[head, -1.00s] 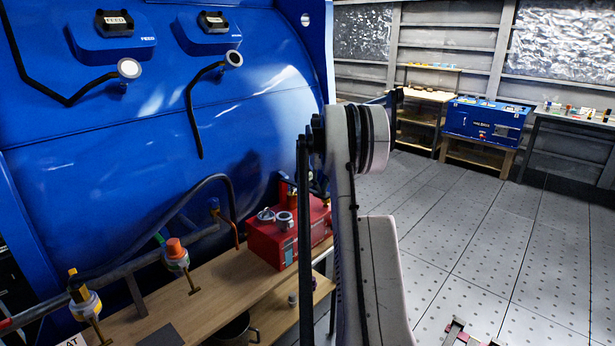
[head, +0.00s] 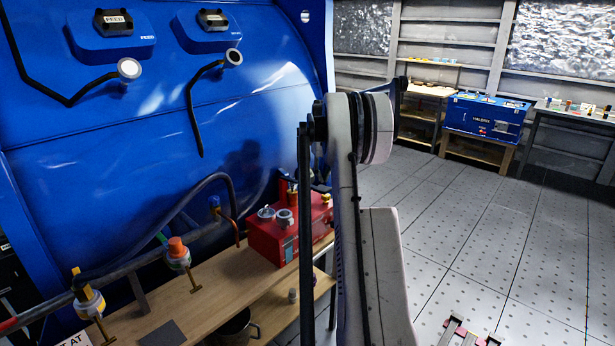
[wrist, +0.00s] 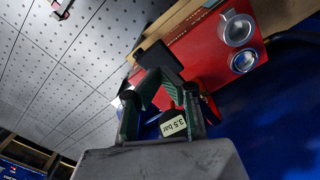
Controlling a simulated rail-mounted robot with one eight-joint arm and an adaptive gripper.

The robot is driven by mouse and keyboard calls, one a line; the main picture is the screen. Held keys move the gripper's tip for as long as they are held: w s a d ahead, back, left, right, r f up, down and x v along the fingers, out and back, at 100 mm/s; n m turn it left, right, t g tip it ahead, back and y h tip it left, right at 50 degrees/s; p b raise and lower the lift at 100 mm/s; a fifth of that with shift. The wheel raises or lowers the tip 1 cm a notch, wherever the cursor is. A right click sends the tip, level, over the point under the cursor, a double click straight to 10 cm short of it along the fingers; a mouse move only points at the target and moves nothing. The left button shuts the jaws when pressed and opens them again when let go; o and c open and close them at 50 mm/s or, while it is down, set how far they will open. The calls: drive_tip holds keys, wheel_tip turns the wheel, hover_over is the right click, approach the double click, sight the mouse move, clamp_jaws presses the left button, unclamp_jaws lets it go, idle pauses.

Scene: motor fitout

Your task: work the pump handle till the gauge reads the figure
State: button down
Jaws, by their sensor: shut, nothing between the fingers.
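The red pump unit (head: 275,240) sits on the wooden bench, with two round dials (head: 285,219) on its top. In the wrist view its red body (wrist: 195,48) and the dials (wrist: 238,30) show beyond my gripper. My gripper (wrist: 160,66) is shut and empty, close to the pump unit in the picture; I cannot tell whether it touches it. A pale tag reading "3.5 bar" (wrist: 173,126) shows between the finger links. I cannot make out the pump handle clearly.
The big blue tank (head: 150,140) rises behind the bench (head: 215,300). Pipes and valves with a red-orange cap (head: 177,247) and a yellow handle (head: 77,280) stand left of the pump. A blue case (head: 485,117) stands far right. The grey floor between is mostly clear.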

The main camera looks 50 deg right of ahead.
drive_tip(key=shift+f, duration=0.15)
idle(0.3)
drive_tip(key=shift+w+f+b, duration=0.5)
drive_tip(key=shift+f+b, duration=1.85)
drive_tip(key=shift+f, duration=1.9)
drive_tip(key=shift+s+r+p, duration=0.15)
drive_tip(key=shift+r+p, duration=0.5)
drive_tip(key=shift+r, duration=0.85)
drive_tip(key=shift+s+r+p, duration=0.2)
drive_tip(key=shift+r+p, duration=0.5)
drive_tip(key=shift+r, duration=0.75)
drive_tip(key=shift+s+r+p, duration=0.15)
drive_tip(key=shift+r+p, duration=0.5)
drive_tip(key=shift+r, duration=0.85)
drive_tip(key=shift+r+p, duration=1.25)
drive_tip(key=shift+r, duration=1.25)
